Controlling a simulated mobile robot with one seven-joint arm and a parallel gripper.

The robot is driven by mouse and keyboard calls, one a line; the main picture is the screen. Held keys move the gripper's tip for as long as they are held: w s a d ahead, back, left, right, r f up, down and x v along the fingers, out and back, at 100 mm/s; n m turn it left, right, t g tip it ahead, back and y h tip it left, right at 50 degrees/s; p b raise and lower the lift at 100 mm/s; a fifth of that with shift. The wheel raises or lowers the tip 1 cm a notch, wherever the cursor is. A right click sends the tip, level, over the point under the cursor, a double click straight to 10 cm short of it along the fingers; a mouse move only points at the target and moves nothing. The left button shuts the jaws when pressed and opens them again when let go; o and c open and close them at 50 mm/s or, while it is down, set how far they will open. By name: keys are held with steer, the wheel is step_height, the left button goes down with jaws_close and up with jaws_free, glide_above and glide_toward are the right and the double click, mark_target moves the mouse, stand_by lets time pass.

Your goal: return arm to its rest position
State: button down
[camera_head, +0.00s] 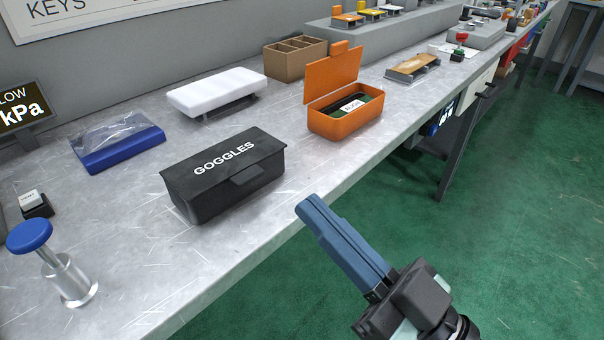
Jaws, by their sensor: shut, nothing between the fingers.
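My gripper (312,208) is at the lower right, with its two long blue fingers pressed together and nothing between them. The fingers point up and left toward the front edge of the grey workbench. The gripper appears over the green floor, in front of the bench and apart from the boxes. Most of my arm is out of the frame at the lower right.
On the bench (130,215) stand a closed black GOGGLES box (225,185), an open orange box (345,122), a white padded block (217,92), a blue tray (120,148) and a blue-topped plunger (62,270). The green floor (500,230) at right is clear.

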steer(key=w+a+r+m+t+h, duration=0.2)
steer(key=w+r+m+t+h, duration=0.25)
steer(key=w+r+h, duration=0.45)
steer(key=s+d+r+m+t+h+p, duration=0.1)
steer(key=s+r+m+t+h, duration=0.3)
steer(key=r, duration=0.6)
steer(key=s+d+r+m+t+h+p, duration=0.15)
steer(key=s+r+t+h, duration=0.3)
steer(key=r, duration=0.65)
step_height(320, 180, up, 27)
steer(key=p, duration=2.7)
steer(key=shift+s+a, duration=0.15)
steer(key=shift+a, duration=0.05)
